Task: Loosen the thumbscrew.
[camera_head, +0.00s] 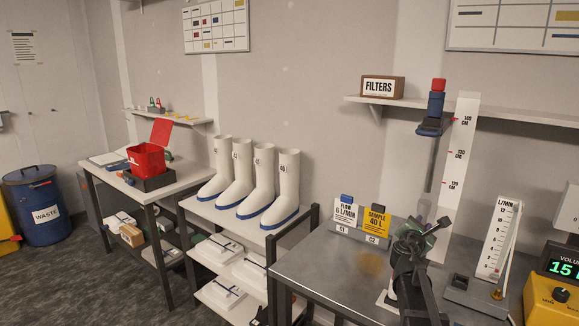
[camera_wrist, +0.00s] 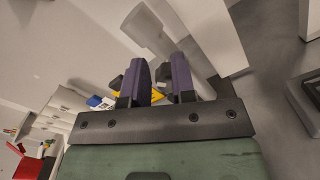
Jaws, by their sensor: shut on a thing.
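My gripper (camera_wrist: 165,72) shows in the wrist view with two purple fingers close together. They are shut on a small dark part (camera_wrist: 160,75), which I take to be the thumbscrew; the fingers hide most of it. A pale post (camera_wrist: 150,32) stands just beyond the fingertips. In the head view my gripper (camera_head: 420,236) is at the lower right, beside the same pale post (camera_head: 424,210) and in front of the tall centimetre scale (camera_head: 461,150). My arm hides the thumbscrew there, so its turn cannot be told.
A sloped L/MIN gauge (camera_head: 497,238) and a yellow volume meter (camera_head: 552,292) stand to the right.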

